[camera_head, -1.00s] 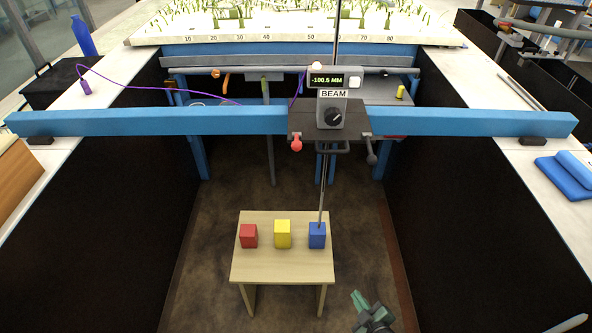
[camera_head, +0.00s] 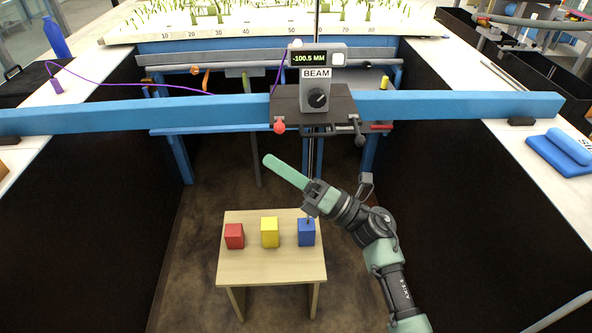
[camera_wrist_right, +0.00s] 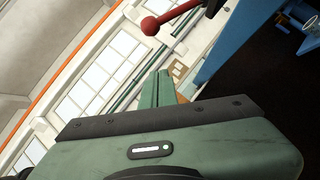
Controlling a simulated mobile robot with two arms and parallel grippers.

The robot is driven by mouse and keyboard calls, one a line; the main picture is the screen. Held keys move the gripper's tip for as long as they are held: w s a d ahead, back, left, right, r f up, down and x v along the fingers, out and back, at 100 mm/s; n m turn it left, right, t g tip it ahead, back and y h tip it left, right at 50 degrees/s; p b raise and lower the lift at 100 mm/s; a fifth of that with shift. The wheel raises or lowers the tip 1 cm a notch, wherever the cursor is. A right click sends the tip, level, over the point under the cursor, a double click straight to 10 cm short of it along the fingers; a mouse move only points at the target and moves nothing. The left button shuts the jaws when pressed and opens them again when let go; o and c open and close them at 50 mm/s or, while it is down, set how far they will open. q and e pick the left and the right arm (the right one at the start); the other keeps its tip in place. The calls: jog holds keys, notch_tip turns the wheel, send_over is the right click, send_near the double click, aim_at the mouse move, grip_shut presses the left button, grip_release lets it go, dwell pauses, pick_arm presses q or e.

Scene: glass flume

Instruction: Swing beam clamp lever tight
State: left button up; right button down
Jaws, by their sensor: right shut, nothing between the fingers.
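The blue beam (camera_head: 190,114) spans the channel. A dark carriage (camera_head: 285,101) sits on it and carries a grey BEAM box (camera_head: 320,80) with a display reading -100.5 MM. A lever with a red ball knob (camera_head: 279,127) hangs at the carriage's lower left; it also shows in the right wrist view (camera_wrist_right: 150,26). A lever with a dark knob (camera_head: 360,141) hangs at the lower right. My right gripper (camera_head: 268,160) is shut and empty, below and slightly left of the red knob, apart from it. Its fingertips (camera_wrist_right: 158,75) also show in the wrist view. My left gripper is out of view.
A small wooden table (camera_head: 270,264) below holds a red block (camera_head: 234,236), a yellow block (camera_head: 269,232) and a blue block (camera_head: 306,232). A vertical rod runs down from the carriage, partly behind my right arm. Dark channel walls flank the open space.

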aim_at(279, 125)
jog(key=w+r, duration=0.1)
jog(key=w+r+p, duration=0.2)
jog(key=shift+d, duration=0.25)
dwell(0.4)
